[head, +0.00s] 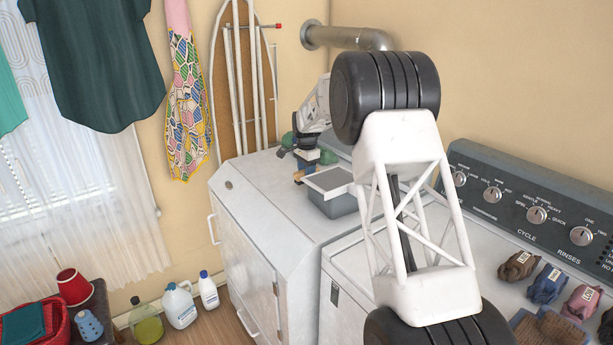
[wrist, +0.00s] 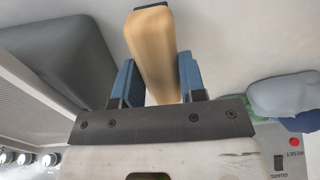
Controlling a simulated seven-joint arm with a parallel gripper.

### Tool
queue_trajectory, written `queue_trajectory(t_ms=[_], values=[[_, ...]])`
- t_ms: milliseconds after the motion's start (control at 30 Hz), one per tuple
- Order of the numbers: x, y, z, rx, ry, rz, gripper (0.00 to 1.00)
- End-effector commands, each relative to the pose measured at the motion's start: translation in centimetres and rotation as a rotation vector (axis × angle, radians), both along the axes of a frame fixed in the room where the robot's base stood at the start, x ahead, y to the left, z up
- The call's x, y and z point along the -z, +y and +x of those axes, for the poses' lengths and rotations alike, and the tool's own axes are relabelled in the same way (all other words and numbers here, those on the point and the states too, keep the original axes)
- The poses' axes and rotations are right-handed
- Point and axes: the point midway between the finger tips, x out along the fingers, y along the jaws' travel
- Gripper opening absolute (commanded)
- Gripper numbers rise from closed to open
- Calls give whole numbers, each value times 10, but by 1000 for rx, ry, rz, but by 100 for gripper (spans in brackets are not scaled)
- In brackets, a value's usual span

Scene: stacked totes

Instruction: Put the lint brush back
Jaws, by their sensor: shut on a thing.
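The lint brush shows in the wrist view as a pale wooden bar (wrist: 153,50) with a dark end. My gripper (wrist: 150,85) is shut on it, with a blue finger pad on each side. In the head view, my gripper (head: 304,163) is over the far machine's white top, and a small wooden part of the brush (head: 299,177) shows below it. A grey tote (head: 342,204) with a pale panel at its top stands just right of the brush. A grey tote wall (wrist: 60,55) is also at the left in the wrist view. The brush's underside is hidden.
My arm hides part of the machine tops. A control panel (head: 530,212) runs along the right, with several small labelled bundles (head: 547,284) before it. An ironing board (head: 240,85) leans on the back wall. The left part of the far machine's top (head: 255,185) is clear.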

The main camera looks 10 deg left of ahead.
Motion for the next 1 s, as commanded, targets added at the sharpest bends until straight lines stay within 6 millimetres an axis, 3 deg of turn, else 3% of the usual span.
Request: queue_trajectory(t_ms=[200, 667, 700, 800, 867, 1000], values=[[20, 0, 0, 0, 0, 0, 16], [25, 0, 0, 0, 0, 0, 16], [25, 0, 0, 0, 0, 0, 41], [25, 0, 0, 0, 0, 0, 56], [25, 0, 0, 0, 0, 0, 63], [25, 0, 0, 0, 0, 0, 63]])
